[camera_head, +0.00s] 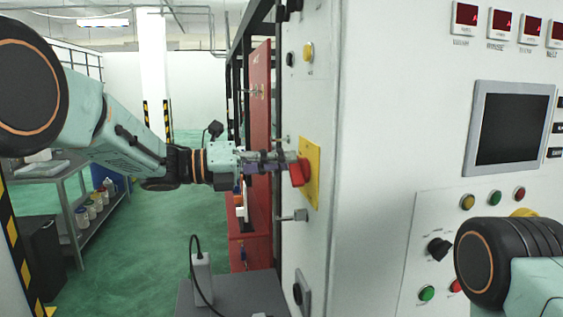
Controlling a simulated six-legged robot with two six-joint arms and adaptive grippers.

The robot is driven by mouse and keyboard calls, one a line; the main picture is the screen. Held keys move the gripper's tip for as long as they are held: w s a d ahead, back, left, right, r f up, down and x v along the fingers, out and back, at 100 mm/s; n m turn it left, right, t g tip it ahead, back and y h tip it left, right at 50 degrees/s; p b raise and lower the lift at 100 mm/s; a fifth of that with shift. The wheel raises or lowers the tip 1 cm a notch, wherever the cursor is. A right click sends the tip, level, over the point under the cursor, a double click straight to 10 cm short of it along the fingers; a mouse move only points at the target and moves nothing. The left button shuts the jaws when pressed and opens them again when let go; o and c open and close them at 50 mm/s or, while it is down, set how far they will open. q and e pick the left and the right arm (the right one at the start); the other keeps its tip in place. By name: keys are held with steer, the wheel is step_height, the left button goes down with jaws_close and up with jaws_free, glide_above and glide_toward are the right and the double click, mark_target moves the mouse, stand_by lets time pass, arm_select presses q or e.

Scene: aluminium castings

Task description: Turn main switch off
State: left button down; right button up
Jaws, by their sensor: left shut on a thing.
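The main switch (299,172) is a red knob on a yellow plate (313,178), on the left side face of the white control cabinet (380,110). My left gripper (288,162) reaches in from the left, level with the knob. Its fingers are shut on the red knob and cover part of it. The knob's exact angle is hard to read. My right arm shows at the lower right, in front of the cabinet's front panel; its gripper is out of view.
A yellow button (308,52) sits above the switch, and a metal handle (294,216) sticks out below it. The front panel carries a dark screen (508,128) and several coloured buttons. A red cabinet (259,130) stands behind. A grey table (50,168) is at the left.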

arm_select(q)
steer(key=shift+w+a+n, duration=0.1)
steer(key=shift+w+n, duration=0.1)
steer(key=shift+n, duration=0.9)
steer(key=c, duration=1.4)
jaws_free()
steer(key=shift+f, duration=0.15)
steer(key=shift+a, duration=0.1)
steer(key=v, duration=1.1)
steer(key=shift+s+a, duration=0.2)
steer(key=shift+a, duration=0.2)
